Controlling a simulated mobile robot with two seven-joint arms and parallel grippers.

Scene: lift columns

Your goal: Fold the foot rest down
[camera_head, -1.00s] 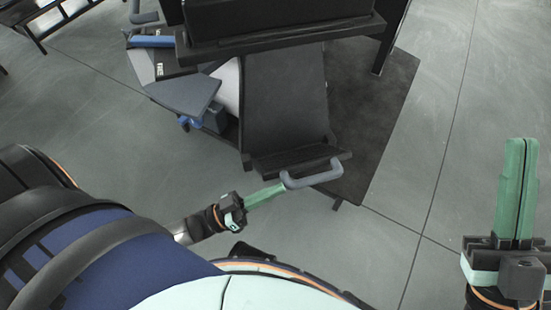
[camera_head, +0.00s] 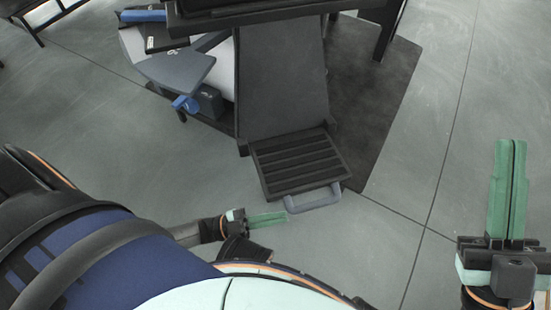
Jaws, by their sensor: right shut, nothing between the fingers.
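The foot rest (camera_head: 298,164) is a dark ribbed plate at the lower end of the wheelchair-like seat's black panel. Its ribbed face shows broadly, and it slopes down toward me. A grey loop handle (camera_head: 318,201) sticks out from its near edge. My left gripper (camera_head: 286,216) is low, just left of the handle, its green fingertips pointing right at it. I cannot tell whether they touch it or whether the fingers are apart. My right gripper (camera_head: 509,143) is shut and empty at the far right, fingers pointing away, well clear of the foot rest.
The black panel (camera_head: 283,85) rises behind the foot rest. A grey padded part with a blue knob (camera_head: 186,104) stands left of it. A dark mat (camera_head: 370,100) lies on the floor to the right. The grey floor (camera_head: 400,205) between my grippers is clear.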

